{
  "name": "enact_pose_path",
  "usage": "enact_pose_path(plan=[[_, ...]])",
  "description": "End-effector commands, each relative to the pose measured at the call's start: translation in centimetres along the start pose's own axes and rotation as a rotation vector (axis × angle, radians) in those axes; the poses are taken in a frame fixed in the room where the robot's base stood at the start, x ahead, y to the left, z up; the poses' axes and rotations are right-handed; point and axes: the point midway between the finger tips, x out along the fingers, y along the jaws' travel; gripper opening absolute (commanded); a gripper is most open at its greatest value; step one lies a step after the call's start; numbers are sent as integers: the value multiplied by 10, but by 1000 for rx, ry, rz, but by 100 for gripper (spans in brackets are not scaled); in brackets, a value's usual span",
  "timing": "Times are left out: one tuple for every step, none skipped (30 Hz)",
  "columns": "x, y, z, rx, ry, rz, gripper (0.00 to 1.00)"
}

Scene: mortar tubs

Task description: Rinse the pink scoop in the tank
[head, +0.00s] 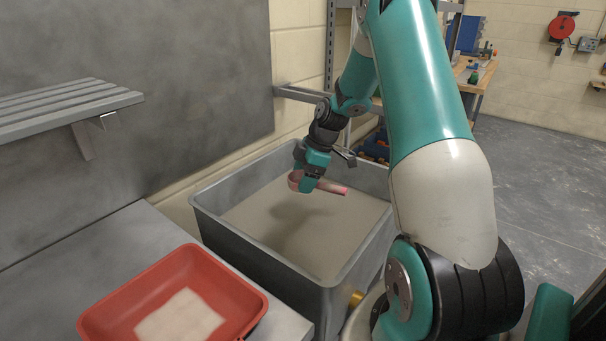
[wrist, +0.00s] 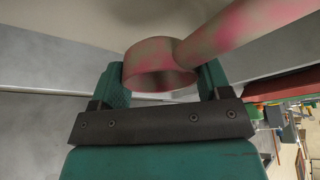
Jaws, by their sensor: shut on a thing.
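My gripper (head: 309,178) is shut on the pink scoop (head: 331,187) and holds it over the grey tank (head: 267,258). In the wrist view the scoop's round cup (wrist: 158,66) sits between the two teal fingers, and its handle (wrist: 235,30) runs to the upper right. The scoop is mottled pink and greyish brown. The tank holds a flat greyish-beige fill (head: 262,212). The scoop appears to be above this surface, with a dark shadow below it; I cannot tell the exact gap.
A red tray (head: 254,305) with a pale patch inside stands on the grey bench (head: 120,245) at the left. A slatted shelf (head: 60,106) is on the wall above. A brass fitting (head: 356,299) sticks out of the tank's near side. Open floor lies at the right.

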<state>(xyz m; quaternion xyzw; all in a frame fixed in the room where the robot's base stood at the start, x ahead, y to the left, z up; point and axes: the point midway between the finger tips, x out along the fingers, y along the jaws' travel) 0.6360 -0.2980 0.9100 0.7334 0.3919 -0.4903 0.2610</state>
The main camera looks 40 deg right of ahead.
Motion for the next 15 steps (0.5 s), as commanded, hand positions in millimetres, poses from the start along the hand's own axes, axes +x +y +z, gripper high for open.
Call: enact_pose_path(plan=[[9,0,3,0,0,-1,45],[12,0,4,0,0,-1,45],[16,0,6,-1,0,-1,45],[19,0,7,-1,0,-1,45],[22,0,8,-1,0,-1,45],[26,0,10,-1,0,-1,45],[29,0,11,-1,0,-1,45],[32,0,12,-1,0,-1,45],[36,0,14,-1,0,-1,45],[39,0,15,-1,0,-1,45],[42,0,16,-1,0,-1,45],[46,0,18,-1,0,-1,45],[48,0,19,-1,0,-1,45],[51,0,20,-2,0,-1,45],[55,0,22,-2,-1,-1,45]])
